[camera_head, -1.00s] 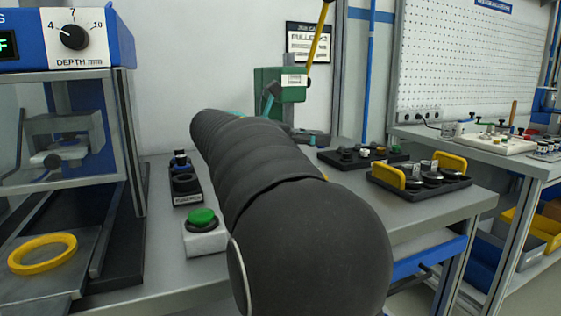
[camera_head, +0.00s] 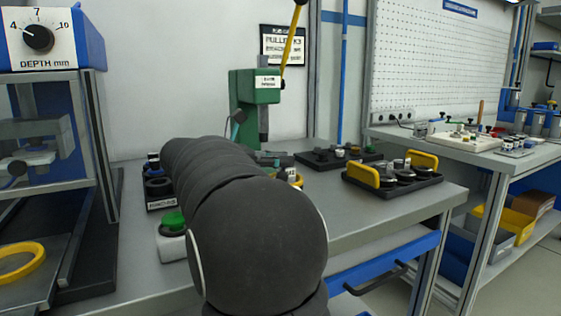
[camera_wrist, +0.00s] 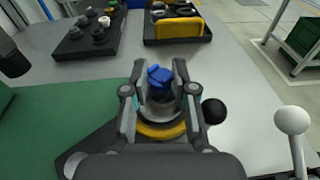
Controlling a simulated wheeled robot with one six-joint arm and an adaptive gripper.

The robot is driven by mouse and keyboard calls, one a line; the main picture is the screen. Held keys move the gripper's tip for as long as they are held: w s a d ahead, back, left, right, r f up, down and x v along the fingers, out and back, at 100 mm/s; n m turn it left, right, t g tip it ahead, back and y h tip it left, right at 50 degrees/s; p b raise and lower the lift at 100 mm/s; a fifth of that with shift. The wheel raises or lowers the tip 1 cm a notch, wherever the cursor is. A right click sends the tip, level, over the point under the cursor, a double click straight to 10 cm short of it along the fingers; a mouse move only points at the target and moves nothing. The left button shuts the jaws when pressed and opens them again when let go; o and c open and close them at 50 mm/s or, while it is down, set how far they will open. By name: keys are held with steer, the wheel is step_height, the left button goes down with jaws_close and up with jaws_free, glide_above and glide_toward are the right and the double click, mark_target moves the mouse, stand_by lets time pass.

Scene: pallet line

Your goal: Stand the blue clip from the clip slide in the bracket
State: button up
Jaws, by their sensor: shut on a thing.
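In the wrist view my gripper (camera_wrist: 159,88) is shut, its fingers on either side of a small blue piece that looks like the blue clip (camera_wrist: 160,76). A grey round part shows just below the blue piece, between the fingers. A yellow ring (camera_wrist: 161,131) curves around under it, on a dark base. I cannot tell how far the blue piece is from that base. In the head view my black arm hides the gripper and the clip. I cannot make out the clip slide or the bracket for certain in either view.
A green press (camera_head: 255,87) with a yellow lever stands behind my arm. A black tray with yellow handles (camera_head: 392,189) and another dark tray (camera_head: 340,158) lie to the right. A green button box (camera_head: 174,237) stands close at the left. The front right of the bench is bare.

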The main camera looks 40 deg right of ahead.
steer(key=shift+f, duration=1.1)
steer(key=o, duration=0.8)
steer(key=shift+w, duration=0.15)
steer(key=shift+c, duration=0.2)
steer(key=shift+r, duration=0.6)
steer(key=v, duration=0.7)
steer(key=shift+a+r, duration=0.2)
steer(key=shift+r, duration=0.1)
